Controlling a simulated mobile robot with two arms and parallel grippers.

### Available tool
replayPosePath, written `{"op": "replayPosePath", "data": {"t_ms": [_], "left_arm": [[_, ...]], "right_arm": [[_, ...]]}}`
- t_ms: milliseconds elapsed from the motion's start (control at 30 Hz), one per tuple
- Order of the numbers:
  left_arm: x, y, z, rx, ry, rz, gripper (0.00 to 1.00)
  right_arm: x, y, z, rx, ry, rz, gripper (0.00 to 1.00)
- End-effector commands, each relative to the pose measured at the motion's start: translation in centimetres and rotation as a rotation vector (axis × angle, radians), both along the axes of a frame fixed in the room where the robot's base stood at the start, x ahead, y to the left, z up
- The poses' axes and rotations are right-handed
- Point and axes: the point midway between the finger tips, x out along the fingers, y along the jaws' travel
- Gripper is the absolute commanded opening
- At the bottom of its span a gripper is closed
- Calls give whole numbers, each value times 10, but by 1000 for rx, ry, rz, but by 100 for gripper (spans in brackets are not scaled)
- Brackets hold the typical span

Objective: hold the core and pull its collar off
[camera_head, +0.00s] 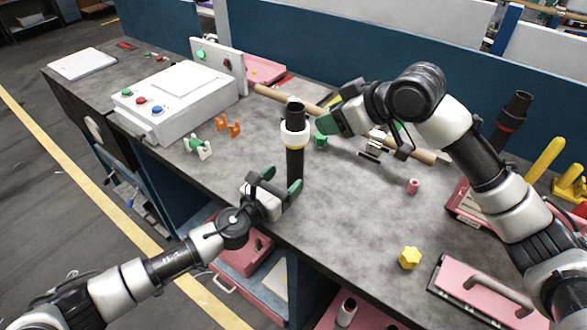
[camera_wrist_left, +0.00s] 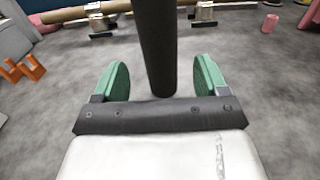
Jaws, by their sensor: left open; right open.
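The core is a black upright tube (camera_head: 295,165) standing on the grey table near its front edge. Its collar, a white ring with a yellow lower band (camera_head: 294,136), sits around its upper part. My left gripper (camera_head: 281,183) is open at the lower part of the core. In the left wrist view the core (camera_wrist_left: 155,50) stands between the two green fingers of my left gripper (camera_wrist_left: 161,85), with gaps on both sides. The collar is out of that view. My right gripper (camera_head: 322,119) is open to the right of the collar, apart from it as far as I can tell.
A white control box (camera_head: 175,100) with coloured buttons stands at the left. Orange clips (camera_head: 228,127) lie nearer the core. A long wooden rod (camera_head: 400,147) lies behind on metal holders. A yellow polyhedral piece (camera_head: 410,258) and a pink cylinder (camera_head: 413,186) are at the right.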

Motion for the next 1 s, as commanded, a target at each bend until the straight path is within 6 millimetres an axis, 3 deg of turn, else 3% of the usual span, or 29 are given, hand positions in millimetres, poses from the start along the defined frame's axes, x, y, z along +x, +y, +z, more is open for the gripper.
{"op": "replayPosePath", "data": {"t_ms": [300,767,1000], "left_arm": [[40,-29,1,-2,-1,1,73],[49,-35,0,-2,1,0,73],[48,-35,0,-2,1,0,37]], "right_arm": [[0,0,0,0,0,0,43],[0,0,0,0,0,0,43],[0,0,0,0,0,0,43]]}}
